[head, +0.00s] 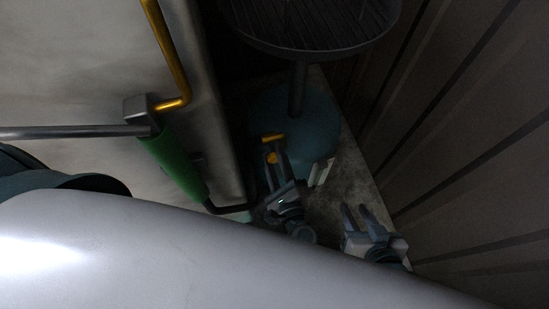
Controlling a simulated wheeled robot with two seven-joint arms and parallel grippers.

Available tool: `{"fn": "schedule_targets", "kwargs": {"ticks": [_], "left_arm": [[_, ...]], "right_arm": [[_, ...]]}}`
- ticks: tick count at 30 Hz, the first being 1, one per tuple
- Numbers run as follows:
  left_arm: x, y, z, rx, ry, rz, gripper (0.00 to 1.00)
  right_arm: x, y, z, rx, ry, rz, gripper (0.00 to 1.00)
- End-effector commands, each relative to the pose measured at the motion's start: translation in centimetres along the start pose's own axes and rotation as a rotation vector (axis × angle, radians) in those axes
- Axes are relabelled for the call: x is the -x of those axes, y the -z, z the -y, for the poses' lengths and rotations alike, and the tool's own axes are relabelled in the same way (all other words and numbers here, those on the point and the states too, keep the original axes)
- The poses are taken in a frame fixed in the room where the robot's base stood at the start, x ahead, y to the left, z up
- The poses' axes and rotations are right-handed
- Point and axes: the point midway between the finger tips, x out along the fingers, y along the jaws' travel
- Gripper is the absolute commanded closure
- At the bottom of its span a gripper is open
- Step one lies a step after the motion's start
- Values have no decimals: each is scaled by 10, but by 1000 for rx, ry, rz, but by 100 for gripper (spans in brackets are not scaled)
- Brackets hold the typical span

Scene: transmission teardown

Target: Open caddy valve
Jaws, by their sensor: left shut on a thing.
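The caddy is a teal rounded tank (318,118) on the floor, with a dark post rising to a wide round ribbed pan (310,45). A small yellow valve handle (273,138) shows at the tank's near left side. My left gripper (276,158) is at this handle, its fingers shut on the yellow part; the fingers hide some of it. My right gripper (358,212) is apart from the caddy, to the lower right. Its two fingers are spread with nothing visible between them.
A green cylinder (172,165) with a grey bar and a yellow bent rod (168,50) stands at the left, beside a pale grey surface. A dark ribbed wall (455,130) closes the right side. A strip of bare floor (355,180) lies between caddy and wall.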

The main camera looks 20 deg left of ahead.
Motion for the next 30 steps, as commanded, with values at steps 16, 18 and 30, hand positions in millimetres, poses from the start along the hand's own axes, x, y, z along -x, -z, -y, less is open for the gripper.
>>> {"fn": "schedule_targets", "kwargs": {"ticks": [16, 18, 30], "left_arm": [[-1, 2, -5, 376, 0, 2, 87], [-1, 2, -5, 420, 0, 2, 87], [-1, 1, -4, 615, 0, 2, 87]], "right_arm": [[20, 105, 37, 66, 60, -633, 69], [30, 116, 42, 72, 69, -716, 69], [88, 152, 64, 84, 112, -1091, 69]]}}
